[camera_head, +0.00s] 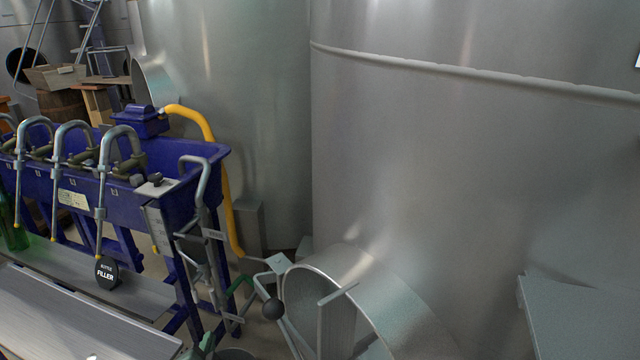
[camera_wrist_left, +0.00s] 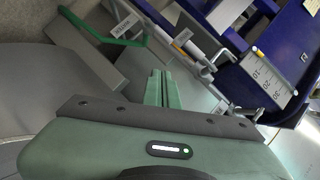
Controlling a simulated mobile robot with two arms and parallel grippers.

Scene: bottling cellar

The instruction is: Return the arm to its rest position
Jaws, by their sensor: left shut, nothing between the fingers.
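My left gripper (camera_head: 205,345) shows only as a small green piece at the bottom edge of the head view, below the blue bottle filler. In the left wrist view its two green fingers (camera_wrist_left: 159,88) are together, shut and empty. The fingers point toward the filler's frame and the floor, and I cannot tell how far off the frame is. The rest of the left arm is out of the head view. My right gripper is in neither view.
The blue bottle filler (camera_head: 136,160) with several metal spouts stands at left, a green bottle (camera_head: 15,232) at its far left. A grey bench (camera_head: 80,315) lies in front. Large steel tanks (camera_head: 470,170) fill the middle and right. A grey surface (camera_head: 580,315) is at lower right.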

